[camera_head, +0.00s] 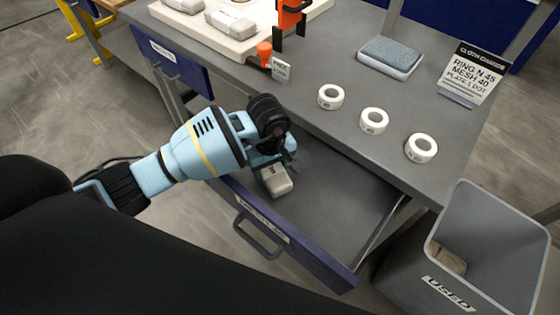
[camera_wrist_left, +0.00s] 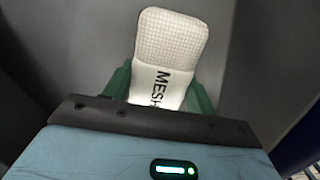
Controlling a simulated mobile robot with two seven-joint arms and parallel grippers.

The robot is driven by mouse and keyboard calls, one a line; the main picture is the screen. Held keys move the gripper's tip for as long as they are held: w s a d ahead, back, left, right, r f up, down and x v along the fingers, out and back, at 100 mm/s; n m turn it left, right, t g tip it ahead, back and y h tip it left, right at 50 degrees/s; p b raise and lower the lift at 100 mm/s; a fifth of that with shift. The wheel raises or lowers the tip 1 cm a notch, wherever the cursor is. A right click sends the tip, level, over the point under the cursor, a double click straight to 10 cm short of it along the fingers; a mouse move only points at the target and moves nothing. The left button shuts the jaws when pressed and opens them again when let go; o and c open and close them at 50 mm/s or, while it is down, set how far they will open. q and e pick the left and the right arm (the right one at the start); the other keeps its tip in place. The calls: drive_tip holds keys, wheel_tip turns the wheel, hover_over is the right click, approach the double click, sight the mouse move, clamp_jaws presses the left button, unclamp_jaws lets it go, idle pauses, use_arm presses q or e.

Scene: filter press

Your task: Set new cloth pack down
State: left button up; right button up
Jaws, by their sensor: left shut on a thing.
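The cloth pack (camera_head: 277,183) is a small pale grey-white block. My left gripper (camera_head: 268,160) is shut on its upper end, inside the outline of the open drawer (camera_head: 325,200) under the bench. I cannot tell whether the pack touches the drawer floor. In the left wrist view the pack (camera_wrist_left: 172,40) sticks out beyond the green fingers, with a woven pale end and the letters "MESH" partly hidden by the gripper. My right gripper is not in view.
On the grey bench stand three white rings (camera_head: 374,121), a sponge in a tray (camera_head: 390,57), a sign (camera_head: 470,75) reading "RING N 45 MESH 40 PLATE 1 DOT", an orange tool (camera_head: 290,15) and a white board (camera_head: 245,42) with packs. A "USED" bin (camera_head: 490,235) stands at right. The drawer's right part is clear.

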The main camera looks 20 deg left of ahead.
sight(280, 163)
use_arm(q)
drive_tip(key=shift+w+d, duration=0.25)
drive_tip(key=shift+w, duration=0.45)
drive_tip(key=shift+w+d, duration=0.25)
drive_tip(key=shift+w, duration=0.4)
drive_tip(key=shift+w+d+f, duration=0.1)
drive_tip(key=shift+w+d, duration=0.05)
drive_tip(key=shift+w, duration=0.15)
drive_tip(key=shift+f, duration=0.45)
drive_tip(key=shift+f, duration=0.2)
drive_tip(key=o, duration=1.1)
drive_tip(key=shift+r, duration=0.1)
wheel_tip(280, 163, up, 12)
drive_tip(key=shift+p, duration=0.4)
drive_tip(key=shift+r, duration=0.1)
